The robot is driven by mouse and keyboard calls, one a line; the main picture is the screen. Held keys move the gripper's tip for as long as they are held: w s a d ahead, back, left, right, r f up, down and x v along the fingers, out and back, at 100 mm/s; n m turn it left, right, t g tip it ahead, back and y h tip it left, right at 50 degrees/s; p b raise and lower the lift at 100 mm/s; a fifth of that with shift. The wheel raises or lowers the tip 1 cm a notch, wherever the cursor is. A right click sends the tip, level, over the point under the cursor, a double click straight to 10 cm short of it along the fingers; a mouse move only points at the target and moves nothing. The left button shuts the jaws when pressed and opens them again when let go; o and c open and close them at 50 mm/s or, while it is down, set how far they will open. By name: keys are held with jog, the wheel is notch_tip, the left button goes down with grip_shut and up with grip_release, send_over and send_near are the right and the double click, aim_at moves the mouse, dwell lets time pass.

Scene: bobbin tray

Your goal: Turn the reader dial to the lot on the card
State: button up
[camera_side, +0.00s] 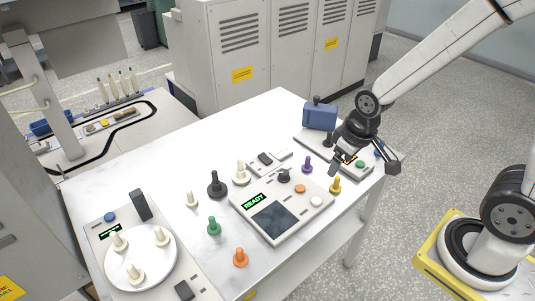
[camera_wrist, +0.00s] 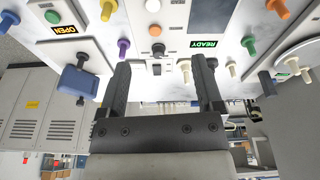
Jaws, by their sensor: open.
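The reader (camera_side: 262,221) is a pale panel in the middle of the table, with a dark screen and a green READY display. Its black dial (camera_side: 284,176) sits near the far corner, by an orange button. In the wrist view the dial (camera_wrist: 158,48) shows between and beyond my fingertips. My gripper (camera_side: 363,171) is open and empty, above the right end of the table, right of the reader. It also shows in the wrist view (camera_wrist: 160,64), fingers wide apart. I cannot pick out a card with a readable lot.
A blue box (camera_side: 320,115) stands far right; a round white tray (camera_side: 140,258) is front left.

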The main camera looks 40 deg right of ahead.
jog(key=w+f+n+g, duration=0.1)
jog(key=w+f+n, duration=0.3)
jog(key=w, duration=0.7)
jog(key=n+g, duration=0.1)
jog(key=n, duration=0.5)
send_over(284, 172)
notch_tip(284, 172, down, 6)
jog(key=shift+f, duration=0.1)
jog(key=shift+f, duration=3.85)
grip_shut()
